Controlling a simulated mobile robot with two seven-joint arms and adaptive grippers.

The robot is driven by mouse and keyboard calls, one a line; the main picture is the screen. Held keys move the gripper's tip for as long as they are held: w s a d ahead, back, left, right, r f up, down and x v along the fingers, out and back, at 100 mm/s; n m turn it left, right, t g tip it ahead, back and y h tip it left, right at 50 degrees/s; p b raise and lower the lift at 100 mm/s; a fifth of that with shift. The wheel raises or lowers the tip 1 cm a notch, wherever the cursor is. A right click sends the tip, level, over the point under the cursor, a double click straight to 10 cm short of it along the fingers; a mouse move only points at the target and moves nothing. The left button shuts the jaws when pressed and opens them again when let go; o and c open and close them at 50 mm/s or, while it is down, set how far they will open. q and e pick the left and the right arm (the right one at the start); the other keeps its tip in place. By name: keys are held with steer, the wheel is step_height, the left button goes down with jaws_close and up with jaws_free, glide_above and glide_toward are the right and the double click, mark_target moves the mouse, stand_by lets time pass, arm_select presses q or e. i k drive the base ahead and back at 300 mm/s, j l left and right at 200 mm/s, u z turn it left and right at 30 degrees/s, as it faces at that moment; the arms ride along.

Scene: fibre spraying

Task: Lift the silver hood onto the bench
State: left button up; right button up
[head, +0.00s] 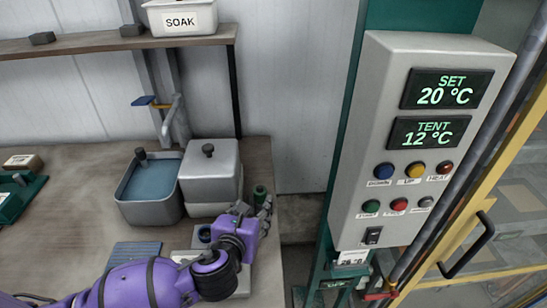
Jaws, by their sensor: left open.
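The silver hood (212,172) is a box-shaped cover with a dark knob on top. It sits upright on a pale base (205,210) on the bench (60,130), beside the water tank. My left gripper (265,205) is open, to the right of and in front of the hood, near the bench's right edge. It is apart from the hood's knob. A small dark green cylinder (259,190) stands close by its fingers; I cannot tell whether they touch it. My right gripper is out of view.
A grey tank of water (150,187) stands left of the hood, below a tap (170,120). A shelf (90,45) holds a SOAK tub (180,20). A blue ribbed pad (135,252) lies near my arm. A control panel (350,150) stands to the right.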

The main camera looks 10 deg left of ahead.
mark_target(211, 164)
steer(key=k, duration=1)
